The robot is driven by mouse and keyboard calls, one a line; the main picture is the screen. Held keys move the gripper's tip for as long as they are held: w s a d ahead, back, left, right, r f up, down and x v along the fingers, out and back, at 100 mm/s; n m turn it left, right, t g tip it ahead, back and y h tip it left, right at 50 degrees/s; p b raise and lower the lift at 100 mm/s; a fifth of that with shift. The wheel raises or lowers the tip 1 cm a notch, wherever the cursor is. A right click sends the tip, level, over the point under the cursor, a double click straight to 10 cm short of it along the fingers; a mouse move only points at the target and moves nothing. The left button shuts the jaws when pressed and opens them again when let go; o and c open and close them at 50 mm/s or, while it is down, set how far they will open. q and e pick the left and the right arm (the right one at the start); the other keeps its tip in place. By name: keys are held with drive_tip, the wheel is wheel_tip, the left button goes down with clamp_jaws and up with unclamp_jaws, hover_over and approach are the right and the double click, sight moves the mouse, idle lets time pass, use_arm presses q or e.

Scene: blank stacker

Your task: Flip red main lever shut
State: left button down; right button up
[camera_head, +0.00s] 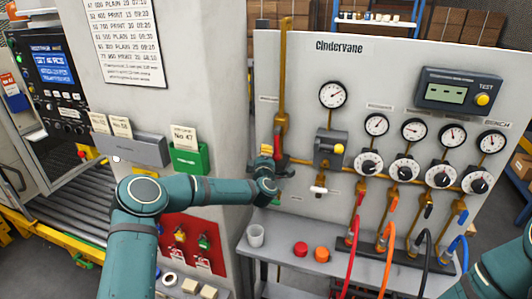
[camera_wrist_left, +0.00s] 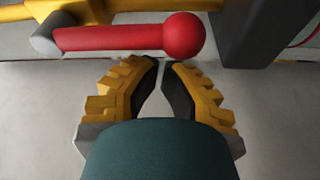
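The red main lever shows in the left wrist view as a red bar (camera_wrist_left: 115,38) lying sideways, with a round red knob at its right end. It joins a grey pivot on a yellow pipe at the left. In the head view only a small red part of the lever (camera_head: 278,145) shows; my gripper and wrist hide much of the area. My left gripper (camera_wrist_left: 161,64) has its yellow-and-black fingertips nearly together, with nothing between them. The fingertips are just short of the lever, near its knob end; contact cannot be told. My right gripper is out of view.
The grey Cindervane panel (camera_head: 285,70) carries gauges, dials and a grey valve box (camera_head: 330,150) right of my left gripper. A shelf below holds a white cup (camera_head: 255,236), red and orange caps, and hoses. A green card holder (camera_head: 190,158) is at the left.

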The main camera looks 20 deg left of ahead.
use_arm(q)
drive_tip(key=shift+d, duration=0.2)
drive_tip(key=shift+f, duration=0.1)
drive_tip(key=shift+d+f+n+b, duration=0.1)
drive_tip(key=shift+d+n+b, duration=0.25)
drive_tip(key=shift+n, duration=0.55)
